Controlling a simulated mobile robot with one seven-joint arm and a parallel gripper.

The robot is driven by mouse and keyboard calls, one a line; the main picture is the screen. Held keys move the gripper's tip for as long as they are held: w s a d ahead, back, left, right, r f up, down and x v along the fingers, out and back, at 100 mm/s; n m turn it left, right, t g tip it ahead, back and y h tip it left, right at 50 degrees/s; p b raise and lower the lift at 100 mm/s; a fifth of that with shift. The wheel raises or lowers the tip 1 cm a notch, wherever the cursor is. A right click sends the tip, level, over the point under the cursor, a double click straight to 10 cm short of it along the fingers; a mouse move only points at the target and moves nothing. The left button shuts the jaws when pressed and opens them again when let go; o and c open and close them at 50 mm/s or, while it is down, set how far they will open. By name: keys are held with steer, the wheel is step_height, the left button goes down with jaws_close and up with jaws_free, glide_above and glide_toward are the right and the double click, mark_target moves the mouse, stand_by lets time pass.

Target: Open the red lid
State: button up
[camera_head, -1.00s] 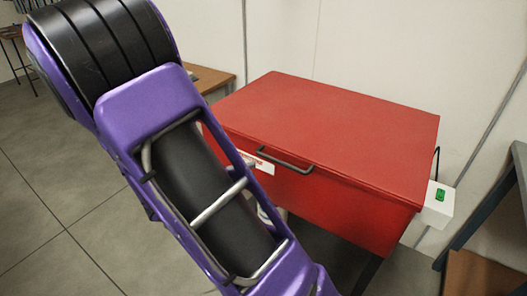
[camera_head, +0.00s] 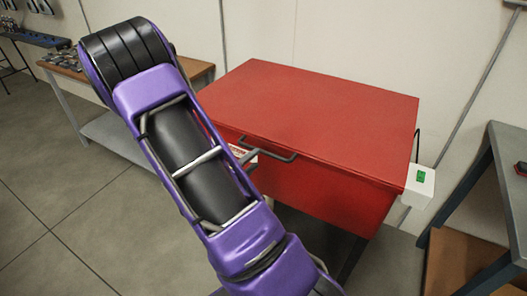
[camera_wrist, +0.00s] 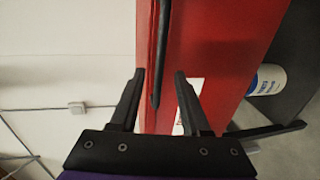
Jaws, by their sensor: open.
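The red lid (camera_head: 325,105) lies closed on top of a red box (camera_head: 310,190) against the back wall. A dark bar handle (camera_head: 272,153) sticks out from the lid's front edge. The handle (camera_wrist: 162,50) runs lengthwise between the fingertips and looks free of both fingers. The red box front (camera_wrist: 220,60) and part of a white label (camera_wrist: 188,100) show behind the right finger.
A white switch box with a green button (camera_head: 420,178) is on the box's right side. A grey table (camera_head: 500,160) stands at the right and a wooden bench (camera_head: 85,75) at the back left. A white bottle (camera_wrist: 266,80) shows in the wrist view. Floor at the left is clear.

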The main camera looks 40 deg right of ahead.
mark_target(262, 153)
steer(key=x, duration=0.6)
steer(key=shift+w+d, duration=0.1)
steer(key=shift+d, duration=0.2)
jaws_close()
stand_by(1.1)
